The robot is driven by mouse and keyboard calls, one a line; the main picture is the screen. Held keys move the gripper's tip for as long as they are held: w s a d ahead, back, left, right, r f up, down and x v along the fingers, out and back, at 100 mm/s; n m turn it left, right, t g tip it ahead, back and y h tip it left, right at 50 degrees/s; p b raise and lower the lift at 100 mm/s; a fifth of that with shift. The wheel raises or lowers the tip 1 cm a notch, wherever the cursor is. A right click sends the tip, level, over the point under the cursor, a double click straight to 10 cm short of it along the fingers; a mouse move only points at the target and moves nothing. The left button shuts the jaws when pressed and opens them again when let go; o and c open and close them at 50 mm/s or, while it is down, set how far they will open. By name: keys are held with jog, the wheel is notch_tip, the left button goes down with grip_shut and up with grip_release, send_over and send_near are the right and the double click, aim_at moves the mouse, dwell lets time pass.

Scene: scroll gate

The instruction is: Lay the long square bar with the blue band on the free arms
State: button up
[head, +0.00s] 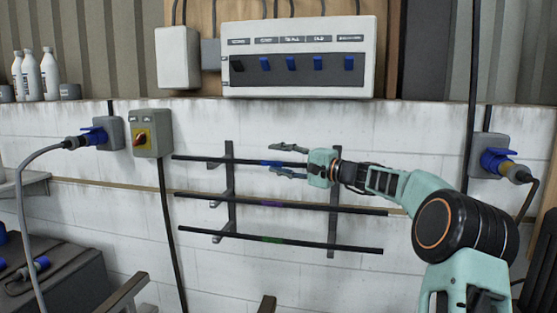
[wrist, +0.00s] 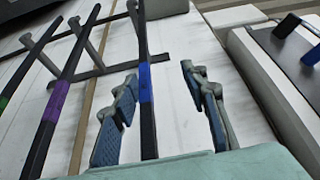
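The long dark square bar with the blue band (head: 200,158) lies along the top of a wall rack (head: 230,180). Its blue band (wrist: 145,82) shows in the wrist view between my fingers, nearer the left one. My gripper (head: 280,159) is open at the band, one finger above and one below in the head view. In the wrist view the gripper (wrist: 159,78) shows gaps between both fingers and the bar. My gripper hides part of the bar's right side in the head view. I cannot make out an empty pair of arms.
A bar with a purple band (head: 272,204) and one with a green band (head: 272,240) lie on lower arms. A switch box (head: 152,134) with a hanging cable is left of the rack. A breaker panel (head: 298,58) is above. A plugged socket (head: 490,156) is at right.

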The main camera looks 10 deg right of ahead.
notch_tip(320, 180, down, 4)
jog(key=shift+r+m, duration=0.1)
jog(key=shift+m, duration=0.2)
jog(key=s+a+r+b, duration=0.1)
jog(key=s+a+b, duration=0.4)
jog(key=s+b, duration=0.6)
jog(key=shift+s+b, duration=0.4)
jog(key=shift+b, duration=1.2)
jog(key=shift+r, duration=0.1)
